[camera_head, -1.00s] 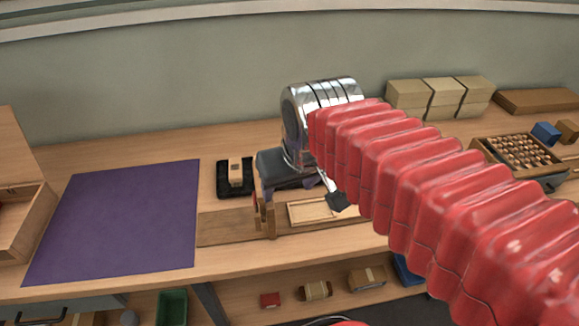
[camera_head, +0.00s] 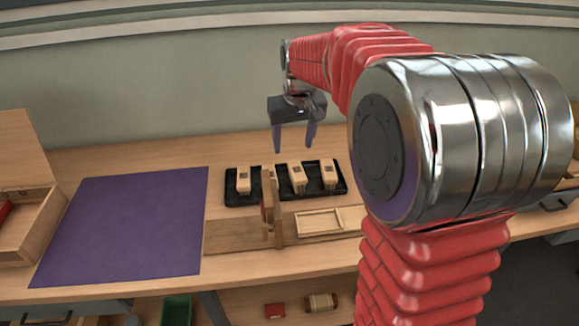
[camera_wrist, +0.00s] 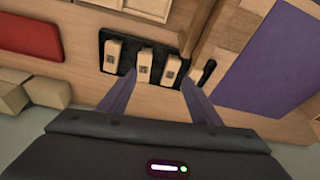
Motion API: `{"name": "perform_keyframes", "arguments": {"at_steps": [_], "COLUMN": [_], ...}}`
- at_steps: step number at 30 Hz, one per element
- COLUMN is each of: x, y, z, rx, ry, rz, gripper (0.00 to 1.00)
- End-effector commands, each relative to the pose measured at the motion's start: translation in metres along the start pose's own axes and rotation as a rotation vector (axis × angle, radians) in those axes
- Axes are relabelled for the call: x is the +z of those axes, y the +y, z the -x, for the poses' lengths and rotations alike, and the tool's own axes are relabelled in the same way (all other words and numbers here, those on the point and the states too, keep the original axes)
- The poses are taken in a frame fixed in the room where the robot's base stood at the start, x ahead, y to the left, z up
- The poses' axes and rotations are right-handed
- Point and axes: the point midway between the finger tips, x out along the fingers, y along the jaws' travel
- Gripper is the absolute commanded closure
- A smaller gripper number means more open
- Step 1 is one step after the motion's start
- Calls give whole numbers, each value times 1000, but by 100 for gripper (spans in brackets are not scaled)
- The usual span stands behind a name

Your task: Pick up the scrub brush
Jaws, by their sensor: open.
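A black tray (camera_head: 261,198) holds several upright pale wooden blocks with dark square marks on them. They may be brushes, but no bristles show clearly, so I cannot tell which is the scrub brush. In the head view one block (camera_head: 297,178) stands below my gripper (camera_head: 293,148), and another is partly hidden by a wooden post. My gripper is open and empty, fingers pointing down, above the tray. In the wrist view my gripper (camera_wrist: 158,78) has its fingers spread, with a marked block (camera_wrist: 145,65) showing between them.
A purple mat (camera_head: 125,225) lies left of the tray. A wooden post (camera_head: 276,212) and a shallow wooden tray (camera_head: 318,222) stand in front. An open wooden box (camera_head: 25,220) is at the far left. My arm hides the right side.

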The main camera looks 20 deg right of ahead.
Motion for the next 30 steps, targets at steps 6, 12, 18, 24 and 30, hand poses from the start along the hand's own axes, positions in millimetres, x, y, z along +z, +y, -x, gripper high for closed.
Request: {"name": "perform_keyframes", "arguments": {"at_steps": [6,12,18,24,30], "x": [-35,-60,-72,-74,-74], "y": [20,38,48,50,50], "z": [-46,-90,-117,-121,-121], "rx": [0,-1,-2,-2,-2], "ry": [-43,-79,-99,-100,-101], "rz": [-14,-25,-31,-32,-32], "gripper": [42,42,42,42,42]}}
